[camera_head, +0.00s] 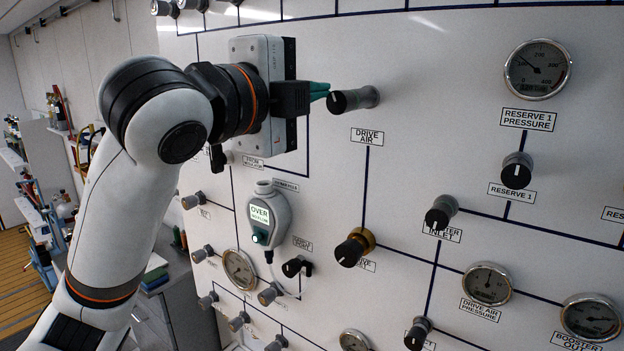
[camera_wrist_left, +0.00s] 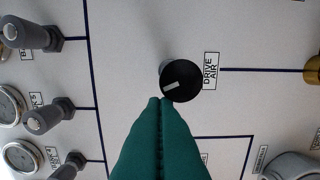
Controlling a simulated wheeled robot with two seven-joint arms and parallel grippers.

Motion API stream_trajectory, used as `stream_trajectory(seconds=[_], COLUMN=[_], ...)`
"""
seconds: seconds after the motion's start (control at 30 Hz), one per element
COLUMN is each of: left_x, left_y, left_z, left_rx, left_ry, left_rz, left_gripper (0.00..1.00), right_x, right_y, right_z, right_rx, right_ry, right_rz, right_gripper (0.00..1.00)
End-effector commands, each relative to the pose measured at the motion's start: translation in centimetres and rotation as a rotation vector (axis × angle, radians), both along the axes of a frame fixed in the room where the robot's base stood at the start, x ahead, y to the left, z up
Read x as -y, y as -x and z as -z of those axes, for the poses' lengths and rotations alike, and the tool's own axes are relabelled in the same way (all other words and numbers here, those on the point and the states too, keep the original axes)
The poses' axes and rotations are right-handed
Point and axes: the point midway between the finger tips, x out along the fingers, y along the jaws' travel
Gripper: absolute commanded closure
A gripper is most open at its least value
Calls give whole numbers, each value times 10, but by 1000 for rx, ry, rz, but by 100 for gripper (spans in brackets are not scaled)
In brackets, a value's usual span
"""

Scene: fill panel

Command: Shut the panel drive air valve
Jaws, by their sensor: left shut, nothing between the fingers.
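The drive air valve is a black round knob (camera_head: 354,99) with a white mark on a grey stem, standing out from the white panel above the "DRIVE AIR" label (camera_head: 367,136). In the left wrist view the knob (camera_wrist_left: 181,81) lies just beyond the fingertips, with the label (camera_wrist_left: 210,70) beside it. My left gripper (camera_head: 326,92) has green fingers, shut with nothing between them. Its tips are at the knob's edge; I cannot tell whether they touch it. My right gripper is not in view.
A brass-collared knob (camera_head: 350,250) sits lower on the panel. A handheld analyser (camera_head: 266,215) hangs below my left wrist. A reserve 1 pressure gauge (camera_head: 537,69) and reserve 1 knob (camera_head: 517,170) are at the right. Bare panel lies right of the drive air knob.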

Motion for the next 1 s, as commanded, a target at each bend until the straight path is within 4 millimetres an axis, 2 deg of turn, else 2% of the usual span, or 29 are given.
stream_trajectory(seconds=[0.17,0.63,1.0], left_x=[-6,-36,-38], left_y=[2,44,45], left_z=[-1,-1,1], left_rx=[0,-1,-6], left_ry=[0,0,3], left_rz=[-2,-4,-4], left_gripper=[100,100,100], right_x=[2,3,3], right_y=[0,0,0], right_z=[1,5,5], right_rx=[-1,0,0], right_ry=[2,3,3], right_rz=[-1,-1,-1], right_gripper=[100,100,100])
